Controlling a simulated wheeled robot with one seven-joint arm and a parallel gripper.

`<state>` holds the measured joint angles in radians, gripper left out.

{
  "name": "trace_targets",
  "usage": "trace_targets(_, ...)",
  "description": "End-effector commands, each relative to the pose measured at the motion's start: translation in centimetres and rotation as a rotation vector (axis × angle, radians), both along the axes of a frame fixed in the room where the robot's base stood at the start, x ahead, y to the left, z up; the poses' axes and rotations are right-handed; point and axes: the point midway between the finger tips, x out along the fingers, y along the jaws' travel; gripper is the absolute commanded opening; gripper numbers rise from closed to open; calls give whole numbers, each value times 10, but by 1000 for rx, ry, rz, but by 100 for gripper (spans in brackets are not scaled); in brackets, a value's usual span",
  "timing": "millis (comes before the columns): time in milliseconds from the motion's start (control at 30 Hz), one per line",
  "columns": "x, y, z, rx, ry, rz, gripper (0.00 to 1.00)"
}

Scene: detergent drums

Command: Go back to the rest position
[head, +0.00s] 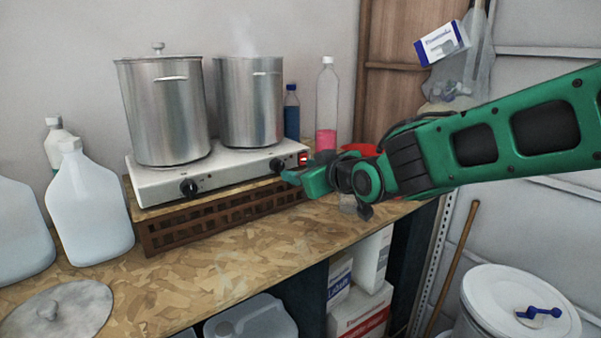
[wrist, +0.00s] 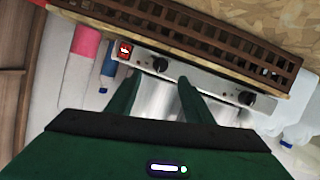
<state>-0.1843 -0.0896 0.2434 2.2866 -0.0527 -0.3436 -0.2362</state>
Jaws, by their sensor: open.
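My green gripper (head: 298,178) is at the front right corner of the white two-burner hot plate (head: 235,166), close to its red switch (head: 303,159). In the wrist view, my gripper (wrist: 158,84) has its two fingers apart with nothing between them. The red switch (wrist: 125,50) looks lit and lies beyond the left finger. I cannot tell whether a finger touches the hot plate. My arm reaches in from the right in the head view.
A lidded steel pot (head: 165,115) and a steaming open pot (head: 249,105) stand on the hot plate, on a brown slatted crate (head: 215,217). A pink-and-clear bottle (head: 326,110) and blue bottle (head: 291,114) stand behind. Jugs (head: 88,210) crowd the left.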

Motion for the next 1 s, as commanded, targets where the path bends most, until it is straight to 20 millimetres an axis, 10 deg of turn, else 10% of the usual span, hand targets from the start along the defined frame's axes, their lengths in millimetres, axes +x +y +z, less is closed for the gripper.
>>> trace_targets(167, 0, -25, -9, -21, 42, -44, 47)
trace_targets(467, -40, -185, -70, -96, 364, -344, 47)
trace_targets(800, -183, -340, -133, -32, 831, -743, 47)
trace_targets(1000, -293, -378, -158, 88, 1120, -945, 47)
